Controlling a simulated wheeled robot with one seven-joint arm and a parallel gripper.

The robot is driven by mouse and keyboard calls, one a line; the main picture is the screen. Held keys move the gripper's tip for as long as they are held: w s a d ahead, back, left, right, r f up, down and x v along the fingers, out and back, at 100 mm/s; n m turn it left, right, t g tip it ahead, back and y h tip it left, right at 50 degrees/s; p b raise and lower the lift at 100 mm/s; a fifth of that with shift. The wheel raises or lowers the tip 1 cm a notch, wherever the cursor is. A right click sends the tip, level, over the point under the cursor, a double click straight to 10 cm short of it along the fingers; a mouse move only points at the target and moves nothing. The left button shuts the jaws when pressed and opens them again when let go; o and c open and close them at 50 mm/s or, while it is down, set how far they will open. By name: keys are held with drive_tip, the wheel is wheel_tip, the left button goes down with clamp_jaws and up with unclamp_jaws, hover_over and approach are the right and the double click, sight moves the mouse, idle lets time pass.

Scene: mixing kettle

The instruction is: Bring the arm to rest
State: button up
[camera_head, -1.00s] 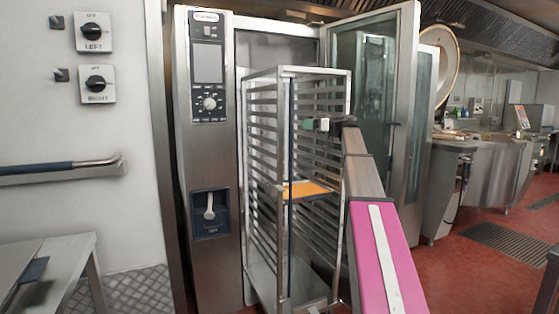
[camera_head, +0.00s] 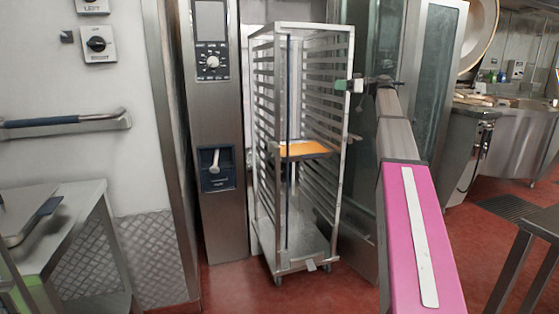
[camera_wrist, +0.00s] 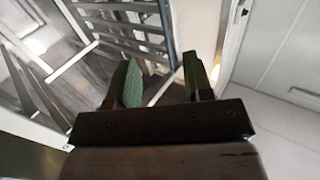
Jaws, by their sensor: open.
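My gripper (camera_wrist: 160,78) is open in the wrist view, with its two green-padded fingers apart and nothing between them. In the head view my gripper (camera_head: 350,86) is at the far end of my arm, level with the upper part of the rack, at the rack's right front post. I cannot tell whether it touches the post. My arm reaches forward from the lower right, its pink link nearest. The metal trolley rack (camera_head: 287,190) stands in front of the oven, with an orange-topped tray (camera_head: 300,149) on a middle level.
The oven's control column (camera_head: 216,130) is left of the rack. The open glass door (camera_head: 430,80) stands behind my arm. A steel table (camera_head: 80,235) is at the left and another table (camera_head: 540,225) at the right. Red floor (camera_head: 235,285) shows in front of the rack.

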drive_tip(key=s+a+f+m+g+h, duration=0.1)
drive_tip(key=s+a+f+m+h, duration=0.25)
drive_tip(key=f, duration=0.95)
drive_tip(key=s+a+f+m+h, duration=0.2)
drive_tip(key=s+f, duration=0.2)
drive_tip(key=f, duration=0.8)
drive_tip(key=s+a+f+m+g+h, duration=0.1)
drive_tip(key=s+a+f+m+h, duration=0.15)
drive_tip(key=f, duration=1.05)
drive_tip(key=s+d+f+m+g+h, duration=0.1)
drive_tip(key=s+f+m+g+h, duration=0.2)
drive_tip(key=s+f, duration=2.3)
drive_tip(key=s+m+h, duration=0.1)
drive_tip(key=m+h, duration=0.2)
drive_tip(key=h, duration=0.3)
drive_tip(key=shift+s+g, duration=0.3)
drive_tip(key=shift+s, duration=0.1)
